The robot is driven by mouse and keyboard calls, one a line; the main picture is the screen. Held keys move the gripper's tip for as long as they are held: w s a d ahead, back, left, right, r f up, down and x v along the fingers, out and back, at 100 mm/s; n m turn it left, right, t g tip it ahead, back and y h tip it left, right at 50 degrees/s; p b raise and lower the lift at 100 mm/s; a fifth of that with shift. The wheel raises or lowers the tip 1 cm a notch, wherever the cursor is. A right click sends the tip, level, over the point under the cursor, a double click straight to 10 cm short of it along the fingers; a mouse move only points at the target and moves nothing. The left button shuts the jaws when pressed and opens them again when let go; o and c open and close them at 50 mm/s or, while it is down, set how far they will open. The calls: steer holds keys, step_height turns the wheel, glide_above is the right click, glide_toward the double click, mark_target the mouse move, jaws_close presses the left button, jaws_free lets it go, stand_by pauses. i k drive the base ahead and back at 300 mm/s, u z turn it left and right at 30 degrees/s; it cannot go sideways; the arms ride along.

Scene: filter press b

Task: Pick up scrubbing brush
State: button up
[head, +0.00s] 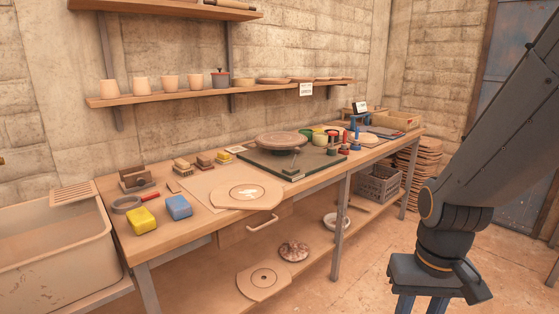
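A small block with a wooden top and pale bristle-like sides, which looks like the scrubbing brush (182,167), lies on the workbench (160,238) towards the back left. Two similar small blocks, one with a reddish top (205,160) and one yellowish (224,157), lie just right of it; they are too small to tell apart surely. My gripper (421,304) is at the bottom right, in front of the bench and far from the brush. Its two fingers stand apart with nothing seen between them. Their tips are cut off by the picture's edge.
A yellow sponge (142,219) and a blue sponge (178,207) lie near the bench's front left. A round wheel (282,141) stands on a dark green mat. A sink (50,255) adjoins at left. A shelf (170,95) with cups hangs above.

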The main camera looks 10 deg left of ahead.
mark_target(182, 168)
steer(key=u, duration=1.2)
